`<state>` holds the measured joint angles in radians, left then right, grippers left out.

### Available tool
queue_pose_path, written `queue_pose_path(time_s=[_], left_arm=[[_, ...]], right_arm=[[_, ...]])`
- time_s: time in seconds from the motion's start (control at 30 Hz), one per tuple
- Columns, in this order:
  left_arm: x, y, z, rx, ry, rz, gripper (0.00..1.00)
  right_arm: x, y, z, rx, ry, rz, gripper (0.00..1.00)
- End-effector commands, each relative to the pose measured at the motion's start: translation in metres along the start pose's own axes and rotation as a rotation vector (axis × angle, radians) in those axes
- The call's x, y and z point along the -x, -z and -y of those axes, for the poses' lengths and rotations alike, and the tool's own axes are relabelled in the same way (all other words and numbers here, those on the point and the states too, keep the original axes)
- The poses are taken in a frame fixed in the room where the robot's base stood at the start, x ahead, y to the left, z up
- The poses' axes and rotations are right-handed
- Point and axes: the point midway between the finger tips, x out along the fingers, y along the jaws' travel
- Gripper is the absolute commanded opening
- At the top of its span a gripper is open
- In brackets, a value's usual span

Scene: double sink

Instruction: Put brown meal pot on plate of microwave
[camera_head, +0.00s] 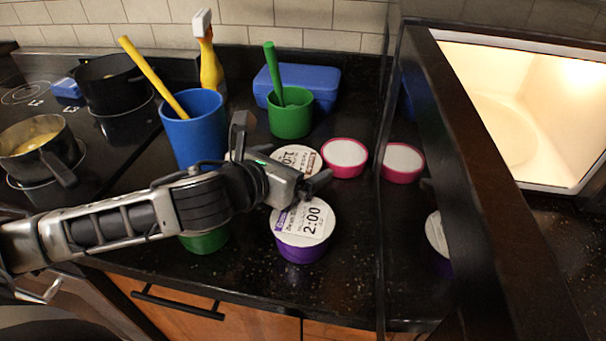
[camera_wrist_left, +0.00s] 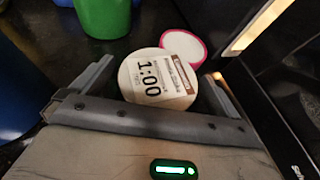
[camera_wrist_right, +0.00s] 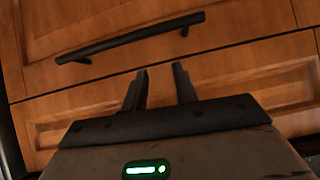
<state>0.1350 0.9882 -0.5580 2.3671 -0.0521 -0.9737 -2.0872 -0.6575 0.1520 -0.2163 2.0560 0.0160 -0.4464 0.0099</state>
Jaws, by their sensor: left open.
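The brown meal pot (camera_head: 303,155) has a white lid with a brown label marked 1:00. It stands on the counter, partly hidden behind my left gripper (camera_head: 281,158) in the head view. In the left wrist view the pot (camera_wrist_left: 152,82) sits ahead, between the spread fingers of my left gripper (camera_wrist_left: 165,82). The gripper is open and holds nothing. The microwave (camera_head: 540,105) is open and lit at the right, with its round plate (camera_head: 500,130) inside. My right gripper (camera_wrist_right: 160,80) has its fingers apart and empty, before wooden drawer fronts.
A purple pot (camera_head: 303,245) marked 2:00 and a pink-rimmed pot (camera_head: 345,158) stand close by. A blue cup (camera_head: 195,135), green cup (camera_head: 290,118) and blue box (camera_head: 318,82) stand behind. The dark microwave door (camera_head: 490,200) stands between the pots and the lit cavity.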

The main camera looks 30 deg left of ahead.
Motion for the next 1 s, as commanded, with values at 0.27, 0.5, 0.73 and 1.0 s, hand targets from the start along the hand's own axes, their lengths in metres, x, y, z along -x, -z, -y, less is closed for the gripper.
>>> queue_pose_path(time_s=[0.27, 0.5, 0.73, 1.0], left_arm=[[0.001, 0.000, 0.000, 0.000, 0.000, -0.002, 0.58], [0.001, -0.001, 0.000, -0.001, 0.001, 0.001, 0.42], [0.004, -0.009, 0.000, -0.001, 0.000, 0.001, 0.42], [0.017, -0.039, -0.002, -0.001, -0.003, 0.001, 0.42]], right_arm=[[0.003, -0.002, 0.001, 0.002, 0.003, 0.006, 0.28], [0.003, -0.004, 0.002, 0.002, 0.003, 0.009, 0.28], [0.007, 0.000, 0.002, -0.003, 0.001, 0.012, 0.28], [0.021, 0.022, -0.003, -0.006, -0.021, 0.013, 0.28]])
